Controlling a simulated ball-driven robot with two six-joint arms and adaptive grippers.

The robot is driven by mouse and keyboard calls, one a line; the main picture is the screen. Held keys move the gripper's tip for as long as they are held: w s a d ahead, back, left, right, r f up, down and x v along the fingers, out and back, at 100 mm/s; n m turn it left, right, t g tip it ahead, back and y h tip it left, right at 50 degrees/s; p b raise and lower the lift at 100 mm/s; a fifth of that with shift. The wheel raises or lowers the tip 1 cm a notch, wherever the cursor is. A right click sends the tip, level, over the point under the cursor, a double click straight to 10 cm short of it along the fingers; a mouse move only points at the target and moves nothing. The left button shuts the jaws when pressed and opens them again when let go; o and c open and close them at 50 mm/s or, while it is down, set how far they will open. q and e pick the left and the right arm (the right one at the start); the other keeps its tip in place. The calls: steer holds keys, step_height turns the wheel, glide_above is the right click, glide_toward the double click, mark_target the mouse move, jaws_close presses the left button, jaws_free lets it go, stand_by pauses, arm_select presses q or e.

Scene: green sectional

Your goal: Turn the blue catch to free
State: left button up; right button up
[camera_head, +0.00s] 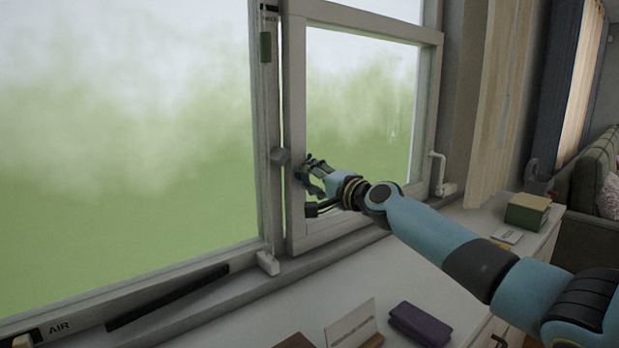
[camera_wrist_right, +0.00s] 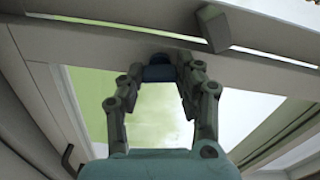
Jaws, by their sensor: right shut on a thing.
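The blue catch (camera_wrist_right: 157,73) is a small dark blue piece on the white window frame, seen at the top middle of the right wrist view between my fingertips. My right gripper (camera_head: 308,176) is at the left stile of the small window sash (camera_head: 296,120) in the head view. It also shows in the wrist view (camera_wrist_right: 160,70), its two jointed fingers shut on the blue catch from both sides. In the head view the fingers mostly hide the catch, so its exact angle is hard to tell. My left gripper is not in view.
A green piece (camera_head: 266,47) is higher up. A white handle (camera_head: 437,172) is at right. The sill below holds a purple case (camera_head: 420,323) and a green box (camera_head: 527,210).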

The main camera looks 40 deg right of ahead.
steer(key=shift+m, duration=1.2)
steer(key=o, duration=1.1)
steer(key=shift+o, duration=0.2)
steer(key=shift+s, duration=0.2)
steer(key=s, duration=0.7)
steer(key=shift+d, duration=0.35)
steer(key=shift+f, duration=0.1)
